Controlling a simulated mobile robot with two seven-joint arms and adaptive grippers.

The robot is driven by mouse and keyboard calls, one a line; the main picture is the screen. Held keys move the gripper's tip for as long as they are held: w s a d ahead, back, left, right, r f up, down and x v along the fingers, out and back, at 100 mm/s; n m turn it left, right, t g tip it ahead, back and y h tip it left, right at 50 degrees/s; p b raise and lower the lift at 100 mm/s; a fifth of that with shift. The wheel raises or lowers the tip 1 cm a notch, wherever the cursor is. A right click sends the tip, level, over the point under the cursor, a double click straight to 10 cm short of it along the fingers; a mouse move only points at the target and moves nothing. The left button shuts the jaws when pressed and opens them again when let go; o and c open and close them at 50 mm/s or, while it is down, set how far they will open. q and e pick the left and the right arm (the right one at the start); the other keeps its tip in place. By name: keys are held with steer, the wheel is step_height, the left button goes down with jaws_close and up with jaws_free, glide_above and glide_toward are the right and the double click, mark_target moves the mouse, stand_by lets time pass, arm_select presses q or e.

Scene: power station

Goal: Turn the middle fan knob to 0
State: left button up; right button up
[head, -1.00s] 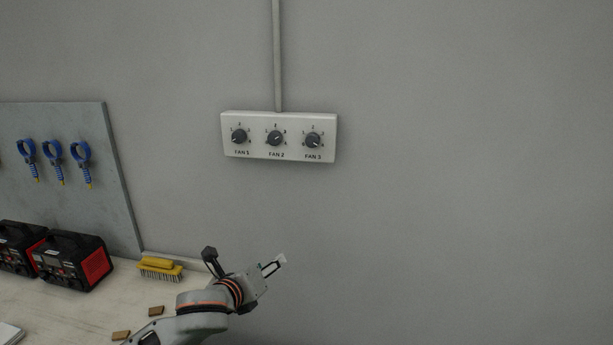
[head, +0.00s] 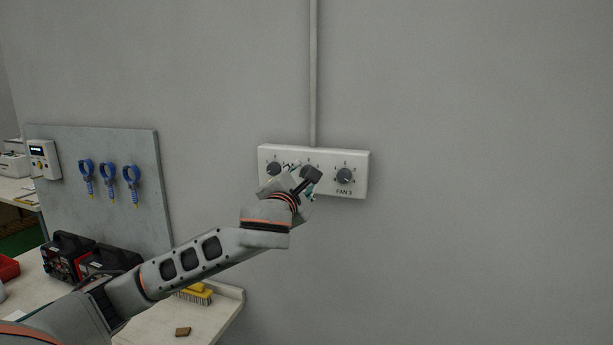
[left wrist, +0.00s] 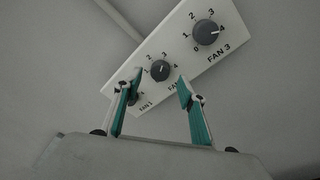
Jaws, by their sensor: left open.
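The white fan panel (head: 360,188) is on the wall with three dark knobs. In the left wrist view the middle knob, FAN 2 (left wrist: 160,70), shows between my fingertips, its white mark toward the upper right, near 3 or 4; I cannot read it exactly. My left gripper (left wrist: 160,78) is open and empty, its teal fingers either side of that knob in the picture. I cannot tell the gap to the panel. My right gripper is not in view.
The FAN 3 knob (head: 344,176) and FAN 1 knob (head: 273,168) flank the middle one closely. A grey conduit (head: 313,80) runs up from the panel. A workbench (head: 215,325) with a yellow brush (head: 197,293) is below left. The wall to the right is clear.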

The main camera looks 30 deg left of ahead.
arm_select(q)
steer(key=shift+x, duration=1.5)
steer(key=c, duration=1.1)
